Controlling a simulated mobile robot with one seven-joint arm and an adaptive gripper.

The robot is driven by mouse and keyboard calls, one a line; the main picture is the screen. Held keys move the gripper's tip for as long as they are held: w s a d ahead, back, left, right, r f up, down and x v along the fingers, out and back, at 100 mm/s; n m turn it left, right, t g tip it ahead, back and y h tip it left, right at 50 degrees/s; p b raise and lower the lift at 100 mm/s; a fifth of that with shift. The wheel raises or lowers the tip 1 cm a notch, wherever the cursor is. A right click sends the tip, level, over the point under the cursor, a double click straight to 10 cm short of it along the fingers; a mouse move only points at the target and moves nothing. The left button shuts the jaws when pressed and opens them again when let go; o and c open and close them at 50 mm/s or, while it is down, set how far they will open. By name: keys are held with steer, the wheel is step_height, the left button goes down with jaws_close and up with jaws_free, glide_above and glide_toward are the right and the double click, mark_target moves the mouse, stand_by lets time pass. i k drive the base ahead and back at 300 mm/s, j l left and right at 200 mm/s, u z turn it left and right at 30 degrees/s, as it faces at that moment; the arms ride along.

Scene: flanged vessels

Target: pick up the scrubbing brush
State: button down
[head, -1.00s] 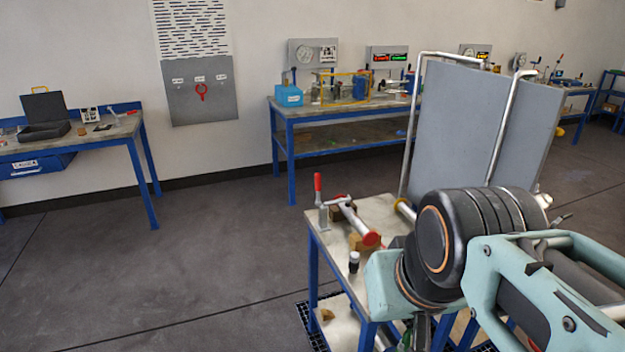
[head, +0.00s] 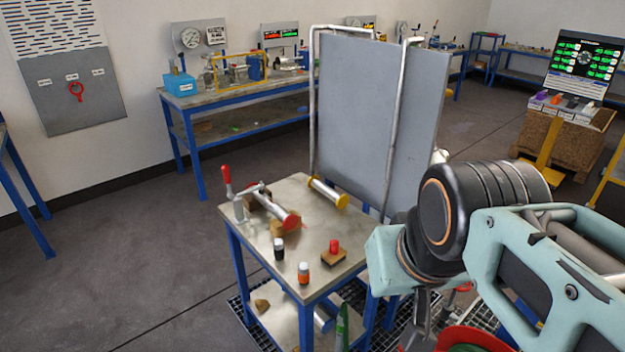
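I cannot make out a scrubbing brush for certain. A small wooden block with a red top (head: 333,255) lies on the near workbench (head: 290,192), close to its right front edge; it is too small to identify. Another small brownish piece (head: 262,306) lies on the bench's lower shelf, also unclear. My arm fills the right side of the head view. Part of my gripper (head: 420,318) hangs below the wrist, right of the bench; its fingertips are not clearly shown, and it appears apart from the bench-top objects.
Open floor (head: 150,240) lies left.

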mark_target(333, 256)
steer(key=i+j+z, duration=0.1)
steer(key=i+j, duration=0.15)
steer(key=i+j+z, duration=0.15)
steer(key=j, duration=0.3)
steer(key=i+j+z, duration=0.1)
steer(key=i+j, duration=0.15)
steer(key=i+j+z, duration=0.15)
steer(key=j, duration=0.35)
steer(key=z, duration=0.35)
steer(key=i+j+u, duration=0.1)
steer(key=j, duration=0.15)
steer(key=i+j+u, duration=0.15)
steer(key=k+j, duration=0.05)
steer(key=j, duration=0.05)
